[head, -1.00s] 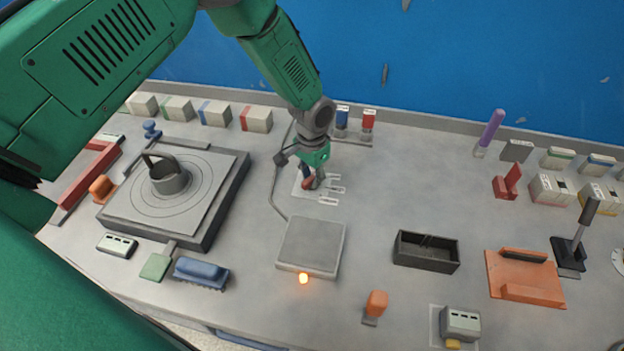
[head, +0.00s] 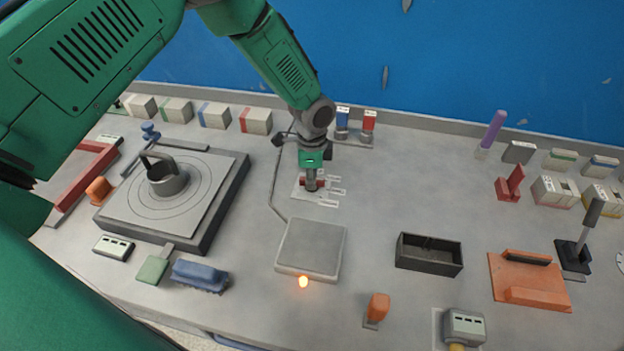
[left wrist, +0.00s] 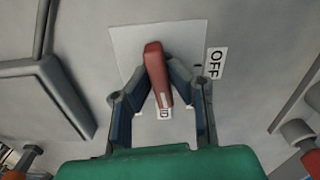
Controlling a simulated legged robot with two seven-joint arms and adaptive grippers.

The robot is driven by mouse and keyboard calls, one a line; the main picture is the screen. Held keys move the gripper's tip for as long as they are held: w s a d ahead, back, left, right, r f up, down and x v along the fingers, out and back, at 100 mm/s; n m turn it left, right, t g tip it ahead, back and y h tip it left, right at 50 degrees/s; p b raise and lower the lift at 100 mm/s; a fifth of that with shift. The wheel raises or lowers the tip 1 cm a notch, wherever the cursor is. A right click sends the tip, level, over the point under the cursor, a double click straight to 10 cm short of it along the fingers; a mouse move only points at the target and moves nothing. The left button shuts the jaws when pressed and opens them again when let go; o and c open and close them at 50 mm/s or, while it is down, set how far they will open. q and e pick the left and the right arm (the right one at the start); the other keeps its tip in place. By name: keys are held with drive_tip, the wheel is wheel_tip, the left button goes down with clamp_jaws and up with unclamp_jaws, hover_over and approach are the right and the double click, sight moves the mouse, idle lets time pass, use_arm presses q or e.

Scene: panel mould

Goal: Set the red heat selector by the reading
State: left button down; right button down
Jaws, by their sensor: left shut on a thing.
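The red heat selector (head: 322,184) is a red lever-shaped knob on a pale plate (left wrist: 125,42) on the bench top. My left gripper (head: 311,186) points down over it. In the left wrist view its two fingers (left wrist: 158,88) are shut on the red selector (left wrist: 155,65), one on each side. The knob's white mark is at its lower end, beside a partly covered label ending in "ID" (left wrist: 164,114). The "OFF" label (left wrist: 215,63) lies to the right. Other labels show in the head view, too small to read. My right gripper is not in view.
A black tray (head: 428,255) is to the right. A display unit (head: 465,325) is at front right, its reading illegible.

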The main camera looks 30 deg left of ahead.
use_arm(q)
drive_tip(key=shift+w+r+m, duration=0.2)
drive_tip(key=shift+w+m, duration=0.15)
drive_tip(key=shift+m, duration=0.25)
drive_tip(key=c, duration=1.5)
unclamp_jaws()
drive_tip(key=shift+c, duration=0.2)
drive_tip(key=shift+s+f, duration=0.1)
wheel_tip(320, 180, up, 12)
drive_tip(key=shift+m, duration=0.3)
drive_tip(key=shift+f, duration=0.1)
